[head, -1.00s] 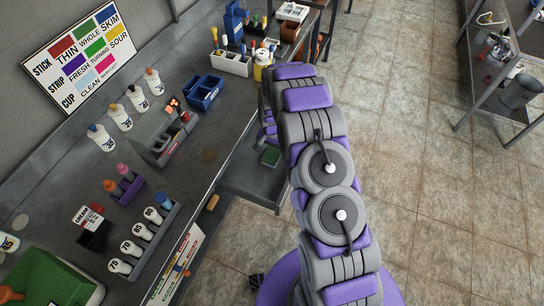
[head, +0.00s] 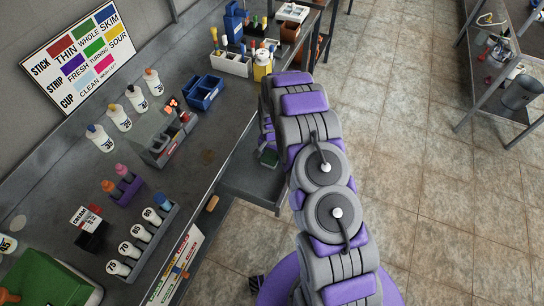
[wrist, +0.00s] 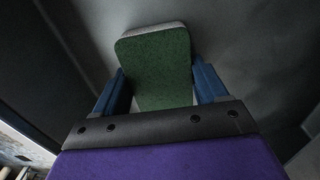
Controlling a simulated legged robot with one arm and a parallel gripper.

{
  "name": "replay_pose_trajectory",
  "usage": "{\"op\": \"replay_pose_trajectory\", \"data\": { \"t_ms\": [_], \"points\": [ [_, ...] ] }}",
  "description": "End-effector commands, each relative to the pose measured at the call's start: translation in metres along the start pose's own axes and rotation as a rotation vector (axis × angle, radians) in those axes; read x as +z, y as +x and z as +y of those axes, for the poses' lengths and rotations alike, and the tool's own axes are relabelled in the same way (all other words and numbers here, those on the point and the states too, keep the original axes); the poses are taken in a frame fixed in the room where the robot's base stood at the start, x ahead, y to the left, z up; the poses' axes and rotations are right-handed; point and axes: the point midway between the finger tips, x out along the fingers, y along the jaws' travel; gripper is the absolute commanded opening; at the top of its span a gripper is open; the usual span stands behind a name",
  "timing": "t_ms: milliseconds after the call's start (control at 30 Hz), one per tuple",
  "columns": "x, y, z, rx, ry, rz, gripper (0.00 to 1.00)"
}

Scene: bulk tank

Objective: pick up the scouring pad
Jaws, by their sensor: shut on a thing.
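The scouring pad (wrist: 155,65) is a green slab with a pale layer along its far edge. In the wrist view it sits between the two blue fingers of my gripper (wrist: 158,88), which is shut on it. The near end of the pad is hidden behind the dark bar of my gripper. In the head view the pad (head: 268,158) shows as a small green patch below the end of my arm, at the lower shelf beside the bench. My fingers are mostly hidden there, and I cannot tell whether the pad is clear of the shelf.
The grey bench (head: 205,157) on the left holds bottles, a blue caddy (head: 206,92) and a purple rack (head: 122,187). Its edge runs close to my arm. The lower shelf (head: 255,186) is beside it. Tiled floor (head: 430,180) on the right is open.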

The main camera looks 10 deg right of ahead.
Motion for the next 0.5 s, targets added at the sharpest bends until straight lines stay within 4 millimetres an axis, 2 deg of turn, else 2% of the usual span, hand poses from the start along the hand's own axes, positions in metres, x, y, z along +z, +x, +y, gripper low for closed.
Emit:
{"op": "replay_pose_trajectory", "data": {
  "t_ms": [333, 500],
  "points": [
    [0.0, -0.003, 0.0, 0.0, 0.0, 0.0, 0.45],
    [-0.001, -0.02, -0.001, -0.002, 0.0, 0.002, 0.45]
  ]
}}
